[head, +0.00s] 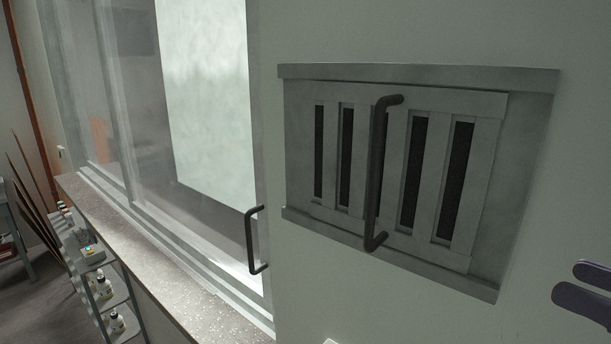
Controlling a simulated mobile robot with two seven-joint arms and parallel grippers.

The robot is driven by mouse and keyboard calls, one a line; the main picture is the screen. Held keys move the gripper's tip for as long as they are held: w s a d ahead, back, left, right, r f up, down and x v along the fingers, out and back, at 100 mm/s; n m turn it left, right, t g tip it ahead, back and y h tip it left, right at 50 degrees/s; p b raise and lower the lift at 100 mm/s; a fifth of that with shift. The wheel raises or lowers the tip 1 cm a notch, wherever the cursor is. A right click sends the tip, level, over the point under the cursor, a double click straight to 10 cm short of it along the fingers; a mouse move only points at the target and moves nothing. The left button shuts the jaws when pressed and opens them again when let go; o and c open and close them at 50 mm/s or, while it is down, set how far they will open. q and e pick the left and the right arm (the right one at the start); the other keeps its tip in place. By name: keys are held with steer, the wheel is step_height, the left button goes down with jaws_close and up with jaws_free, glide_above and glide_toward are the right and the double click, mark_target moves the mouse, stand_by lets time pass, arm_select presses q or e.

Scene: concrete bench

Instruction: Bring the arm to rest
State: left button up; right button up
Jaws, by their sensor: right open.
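My right gripper (569,281) shows at the lower right edge of the head view. Only its two dark, rounded fingers are in the picture, apart from each other, with nothing between them. The rest of the gripper and its arm are cut off by the picture's edge. The fingers are to the right of and below a grey slatted panel (482,190), apart from it in the picture. My left gripper is not in view.
The slatted panel on the pale wall has a dark upright bar handle (376,175). Left of it is a glazed sliding window (150,130) with a smaller dark handle (251,240), above a speckled ledge (185,295). A shelf rack (120,330) with bottles stands at lower left.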

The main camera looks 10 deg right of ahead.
step_height(320, 180, down, 7)
steer(key=s+a+m+g+h+p, duration=0.1)
steer(key=s+m+g+h+p, duration=0.2)
steer(key=g+h, duration=0.3)
steer(key=s+a+f+g+p, duration=0.1)
steer(key=s+a+g, duration=0.4)
steer(key=s+a, duration=0.2)
steer(key=shift+f+n+g+y, duration=0.25)
steer(key=shift+n+g+y, duration=0.05)
steer(key=shift+n+g, duration=0.1)
stand_by(1.4)
